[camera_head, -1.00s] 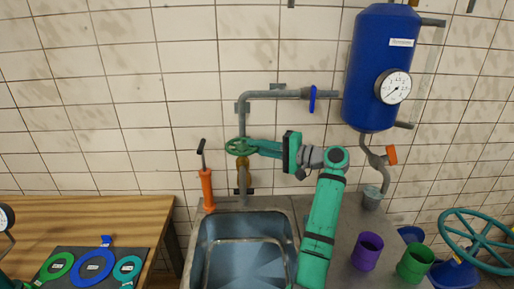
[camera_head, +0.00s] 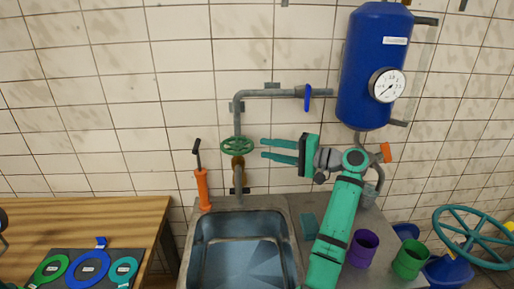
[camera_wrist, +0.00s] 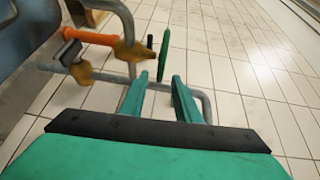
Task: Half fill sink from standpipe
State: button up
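The steel sink (camera_head: 284,232) is at the lower middle of the head view. Its inside looks bluish and reflective; I cannot tell the water level for sure. The grey standpipe (camera_head: 238,122) rises behind it, with a green handwheel (camera_head: 239,146) above a brass fitting (camera_head: 238,170). My gripper (camera_head: 263,149) is just right of the handwheel, with its fingers apart and nothing between them. In the wrist view, my open fingers (camera_wrist: 160,98) point toward the handwheel (camera_wrist: 164,56), seen nearly edge-on. A blue lever (camera_head: 307,98) is on the upper pipe.
A teal block (camera_head: 308,226), purple cup (camera_head: 363,247) and green cup (camera_head: 408,259) are on the right counter. A blue tank with a gauge (camera_head: 387,85) hangs above. A wooden table (camera_head: 85,222) with coloured rings is at left.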

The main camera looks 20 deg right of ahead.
jog(key=v, duration=0.4)
jog(key=shift+s, duration=0.2)
jog(key=shift+w, duration=0.25)
jog(key=shift+s+d, duration=0.15)
jog(key=shift+s, duration=0.1)
dwell(0.6)
jog(key=shift+w+a, duration=0.1)
jog(key=shift+a, duration=0.1)
jog(key=shift+w, duration=0.15)
dwell(0.9)
jog(key=shift+d, duration=0.15)
